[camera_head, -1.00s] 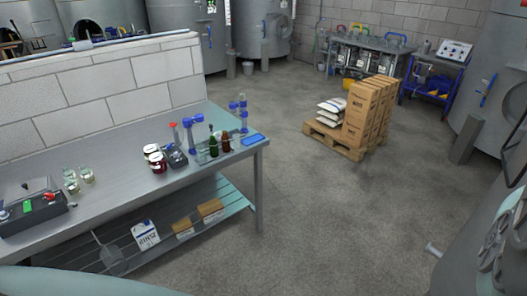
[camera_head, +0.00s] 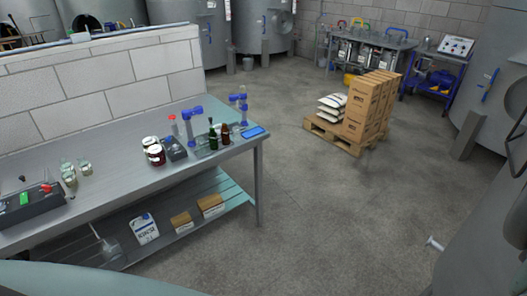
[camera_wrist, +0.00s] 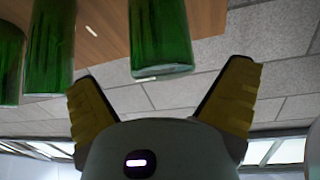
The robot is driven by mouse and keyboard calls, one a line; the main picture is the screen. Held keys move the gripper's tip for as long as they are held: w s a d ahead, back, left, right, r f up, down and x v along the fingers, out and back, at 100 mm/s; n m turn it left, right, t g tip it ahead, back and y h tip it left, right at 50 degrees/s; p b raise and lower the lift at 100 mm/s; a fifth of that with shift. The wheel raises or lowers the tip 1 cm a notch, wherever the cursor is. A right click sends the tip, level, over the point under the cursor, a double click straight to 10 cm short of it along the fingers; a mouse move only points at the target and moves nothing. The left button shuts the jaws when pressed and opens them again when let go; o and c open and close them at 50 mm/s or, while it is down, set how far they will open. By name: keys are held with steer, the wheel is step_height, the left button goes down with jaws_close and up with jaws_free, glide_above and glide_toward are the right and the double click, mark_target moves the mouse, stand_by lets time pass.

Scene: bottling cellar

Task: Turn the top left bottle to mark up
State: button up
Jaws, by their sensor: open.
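In the wrist view three green bottles show at the top edge. One bottle (camera_wrist: 161,38) is near the middle, and two, a bottle (camera_wrist: 49,45) and another bottle (camera_wrist: 9,55), are at the left. Their rounded ends point down in the picture, and the rest is cut off. I cannot tell which is the top left one, and I see no mark. My gripper (camera_wrist: 160,78) is open and empty, its two yellow fingers spread apart. The middle bottle's end lies between the fingers in the picture, with no visible contact.
A brown wooden surface (camera_wrist: 108,38) is behind the bottles. In the head view a grey workbench (camera_head: 110,185) with small bottles and jars stands at left. A pallet (camera_head: 335,136) with boxes stands on open floor. Steel tanks line the back and right.

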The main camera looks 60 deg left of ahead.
steer(key=shift+d, duration=2.2)
steer(key=shift+c, duration=0.2)
steer(key=c, duration=1)
